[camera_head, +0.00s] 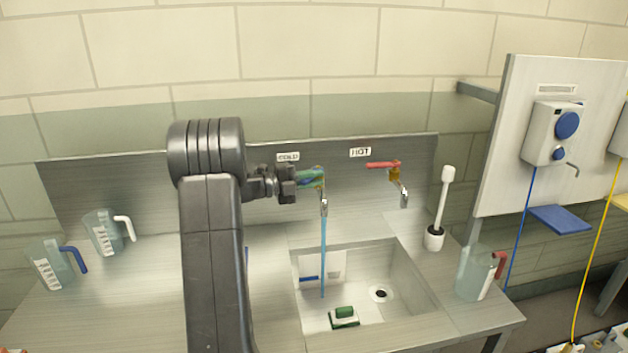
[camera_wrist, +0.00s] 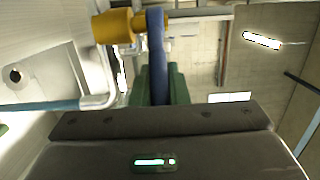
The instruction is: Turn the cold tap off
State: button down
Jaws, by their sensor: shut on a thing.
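The cold tap's metal spout (camera_head: 323,208) sits under the COLD label (camera_head: 288,157) on the back panel. A blue stream of water (camera_head: 322,255) runs from it down into the sink. My gripper (camera_head: 311,177) reaches in from the left at the tap. In the wrist view the tap's blue lever (camera_wrist: 157,55) stands between my green fingers (camera_wrist: 157,90), which are shut on it. The tap's yellow body (camera_wrist: 113,27) and the water (camera_wrist: 45,105) show beside it. In the head view my gripper hides most of the lever.
The hot tap's red lever (camera_head: 383,164) is to the right, with no water. The sink (camera_head: 415,290) holds a green and white sponge (camera_head: 344,317). A brush (camera_head: 443,195) and a red-handled jug (camera_head: 476,272) stand to the right. Two jugs, blue-handled (camera_head: 50,265) and white-handled (camera_head: 103,234), stand left.

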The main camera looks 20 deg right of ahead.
jog(key=c, duration=1.4)
grip_release()
